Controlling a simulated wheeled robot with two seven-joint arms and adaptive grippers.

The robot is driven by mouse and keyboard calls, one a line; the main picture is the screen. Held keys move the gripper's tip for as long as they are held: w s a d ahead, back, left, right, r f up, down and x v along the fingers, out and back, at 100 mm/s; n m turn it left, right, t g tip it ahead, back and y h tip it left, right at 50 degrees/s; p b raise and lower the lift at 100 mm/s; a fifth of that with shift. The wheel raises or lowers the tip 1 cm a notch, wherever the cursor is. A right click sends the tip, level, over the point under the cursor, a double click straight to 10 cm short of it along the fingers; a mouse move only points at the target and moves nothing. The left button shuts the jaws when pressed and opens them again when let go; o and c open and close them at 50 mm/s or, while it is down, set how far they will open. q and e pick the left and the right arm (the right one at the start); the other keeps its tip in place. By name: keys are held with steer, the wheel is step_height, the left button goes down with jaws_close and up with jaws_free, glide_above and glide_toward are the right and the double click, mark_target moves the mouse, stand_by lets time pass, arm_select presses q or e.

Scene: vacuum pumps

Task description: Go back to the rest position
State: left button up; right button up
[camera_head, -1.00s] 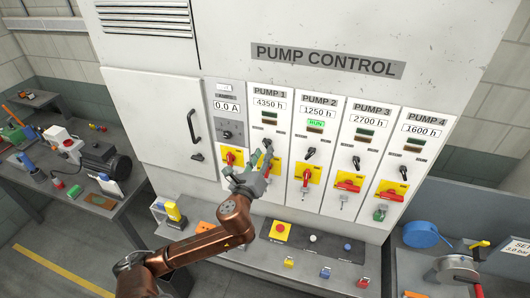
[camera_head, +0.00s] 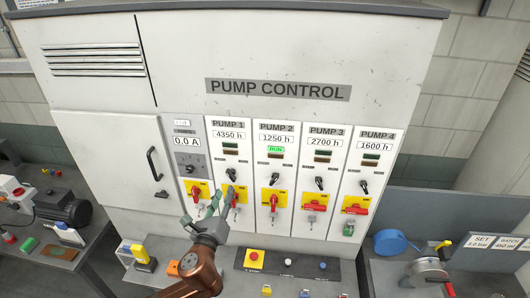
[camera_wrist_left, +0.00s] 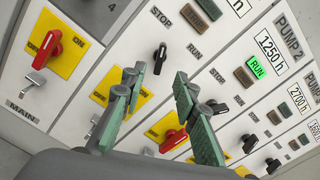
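My left gripper (camera_head: 221,197) is in front of the lower PUMP 1 panel on the grey control cabinet (camera_head: 100,125). Its green fingers overlap the yellow plate with the red handle (camera_head: 235,200). In the left wrist view the two fingers of the gripper (camera_wrist_left: 160,92) stand apart with nothing between them. The black PUMP 1 selector (camera_wrist_left: 160,55) shows beyond the gap, apart from the fingers. The PUMP 2 indicator (camera_head: 275,149) is lit green and reads RUN. My right gripper is not in view.
The grey ledge (camera_head: 221,259) below the panels holds a black strip with a red emergency button (camera_head: 254,255) and small padlocks.

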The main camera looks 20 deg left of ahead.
arm_select(q)
steer(key=s+a+f+n+g, duration=0.2)
steer(key=s+f+n+g, duration=0.2)
steer(key=s+f+n, duration=0.55)
steer(key=s+a+f+n+g, duration=0.2)
steer(key=s+f+n+g, duration=0.3)
steer(key=f, duration=0.9)
steer(key=s+d+f+n+g+h, duration=0.2)
steer(key=s+d+f+n, duration=0.1)
steer(key=s+f+n, duration=0.35)
steer(key=s+d+f+n+g+h, duration=0.1)
steer(key=s+d+f+n+g, duration=0.15)
steer(key=s+f+n, duration=0.45)
step_height(320, 180, down, 41)
steer(key=s+d+m+g+h+b, duration=0.1)
steer(key=s+g+b, duration=0.15)
steer(key=b, duration=0.85)
steer(key=s+f+b, duration=0.4)
steer(key=s+f, duration=0.6)
steer(key=f, duration=0.3)
steer(key=s+f+b, duration=0.5)
steer(key=s+f, duration=0.5)
steer(key=f, duration=0.4)
steer(key=shift+s+f+m, duration=0.15)
steer(key=shift+f+m, duration=0.15)
steer(key=shift+m, duration=0.1)
